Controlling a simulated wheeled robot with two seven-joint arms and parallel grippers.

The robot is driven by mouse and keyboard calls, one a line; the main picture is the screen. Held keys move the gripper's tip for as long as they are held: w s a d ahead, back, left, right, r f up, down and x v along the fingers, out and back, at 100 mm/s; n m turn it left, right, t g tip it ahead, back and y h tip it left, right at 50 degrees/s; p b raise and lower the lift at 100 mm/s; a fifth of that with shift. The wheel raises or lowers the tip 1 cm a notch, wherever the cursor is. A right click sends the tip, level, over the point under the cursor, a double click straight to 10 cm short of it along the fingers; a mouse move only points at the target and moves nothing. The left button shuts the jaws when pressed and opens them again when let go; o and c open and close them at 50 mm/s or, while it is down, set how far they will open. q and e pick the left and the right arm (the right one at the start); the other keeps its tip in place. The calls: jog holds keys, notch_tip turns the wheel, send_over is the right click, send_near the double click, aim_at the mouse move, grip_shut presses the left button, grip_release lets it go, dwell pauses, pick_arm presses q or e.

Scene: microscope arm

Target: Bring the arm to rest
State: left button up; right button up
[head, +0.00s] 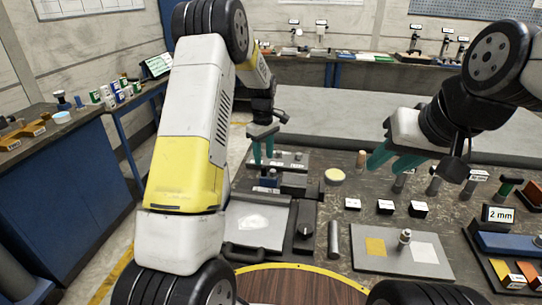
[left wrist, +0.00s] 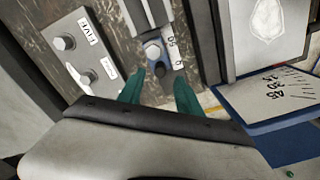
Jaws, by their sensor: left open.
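My left gripper (head: 262,160) has teal fingers and is open above the dark bench device at the left of the table. In the left wrist view the left gripper (left wrist: 160,92) has its fingers apart, with nothing between them. A blue-ended knob (left wrist: 154,50) beside a numbered scale lies just beyond the fingertips. The device's dark block (head: 292,184) and blue part (head: 268,180) show below the left gripper in the head view. My right gripper (head: 392,165) looks open and empty over the back of the table. I cannot tell which part is the arm to be brought to rest.
A grey panel (head: 278,238) with a pale emblem plate lies in front of the device. A tray (head: 365,262) with yellow and white squares lies in front. A label plate with knobs (left wrist: 66,43) shows in the wrist view.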

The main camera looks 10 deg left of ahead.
pick_arm(q)
jog(key=shift+r, duration=1.05)
jog(key=shift+s+r, duration=0.1)
jog(key=shift+r, duration=0.15)
jog(key=s+r+m+t+h, duration=0.1)
jog(key=s+r+m+t, duration=0.3)
jog(key=s+r, duration=1.1)
jog(key=s+r+m+t, duration=0.1)
jog(key=s+r+m, duration=0.1)
jog(key=s, duration=0.7)
jog(key=s+r+m+t+h, duration=0.1)
jog(key=s+r+m, duration=0.2)
jog(key=s, duration=0.6)
jog(key=shift+d+m, duration=0.3)
jog(key=shift+m, duration=0.9)
